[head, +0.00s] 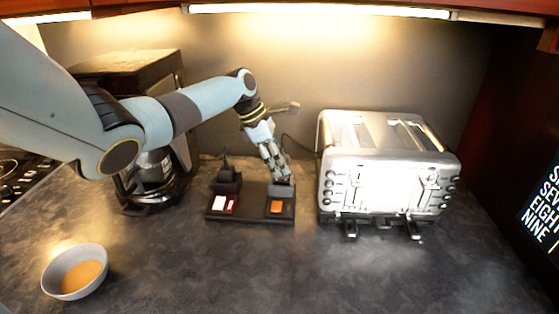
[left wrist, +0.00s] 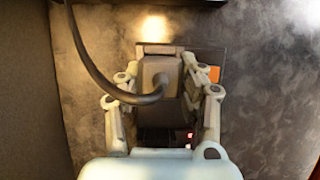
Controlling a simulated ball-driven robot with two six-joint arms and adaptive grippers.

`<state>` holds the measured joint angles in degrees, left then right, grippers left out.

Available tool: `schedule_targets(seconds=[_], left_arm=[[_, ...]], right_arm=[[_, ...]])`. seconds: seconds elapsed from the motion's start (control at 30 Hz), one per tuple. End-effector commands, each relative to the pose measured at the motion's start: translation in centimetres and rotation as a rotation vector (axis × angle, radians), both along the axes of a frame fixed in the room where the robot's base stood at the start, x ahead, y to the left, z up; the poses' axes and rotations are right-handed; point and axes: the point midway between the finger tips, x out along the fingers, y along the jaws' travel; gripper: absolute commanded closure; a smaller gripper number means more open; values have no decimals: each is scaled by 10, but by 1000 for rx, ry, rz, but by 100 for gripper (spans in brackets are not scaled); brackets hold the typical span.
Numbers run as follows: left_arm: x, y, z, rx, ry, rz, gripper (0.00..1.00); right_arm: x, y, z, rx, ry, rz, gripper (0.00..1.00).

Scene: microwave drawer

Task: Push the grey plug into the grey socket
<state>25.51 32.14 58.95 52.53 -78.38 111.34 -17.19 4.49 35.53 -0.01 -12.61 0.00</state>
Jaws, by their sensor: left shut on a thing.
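My left gripper (head: 280,178) is shut on the grey plug (left wrist: 160,75), with one finger on each side of it. The plug's dark cable curves away to the upper left in the left wrist view. In the head view the gripper points down at the right part of a black socket board (head: 250,212), just behind an orange switch (head: 276,207). A grey block (head: 281,191), seemingly the grey socket, shows under the fingertips. The gripper and plug hide the contact, so I cannot tell how far the plug sits in. My right gripper is not in view.
A dark plug (head: 226,172) stands on the board's left part, behind a red and white switch (head: 225,203). A steel toaster (head: 385,180) stands close on the right. A coffee maker (head: 150,180) is at left, and a bowl (head: 75,272) is front left.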

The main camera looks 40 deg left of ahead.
Motion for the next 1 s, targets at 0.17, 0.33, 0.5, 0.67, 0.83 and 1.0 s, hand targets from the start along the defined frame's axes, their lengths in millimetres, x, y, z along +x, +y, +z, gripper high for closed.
schedule_targets(seconds=[0.17, 0.33, 0.5, 0.67, 0.83, 1.0], left_arm=[[0, 0, -5, 0, 0, 1, 94], [0, 0, -9, -1, 1, 0, 94], [0, 0, -13, 0, 0, 1, 94], [0, 0, -17, 0, 0, 0, 94], [0, 0, -22, 0, 0, 0, 94], [0, 0, -26, 0, 0, 0, 94]], right_arm=[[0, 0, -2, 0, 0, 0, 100], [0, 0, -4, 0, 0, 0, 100], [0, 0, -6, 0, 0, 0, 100], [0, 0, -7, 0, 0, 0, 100], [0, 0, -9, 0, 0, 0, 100], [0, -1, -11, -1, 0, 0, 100]])
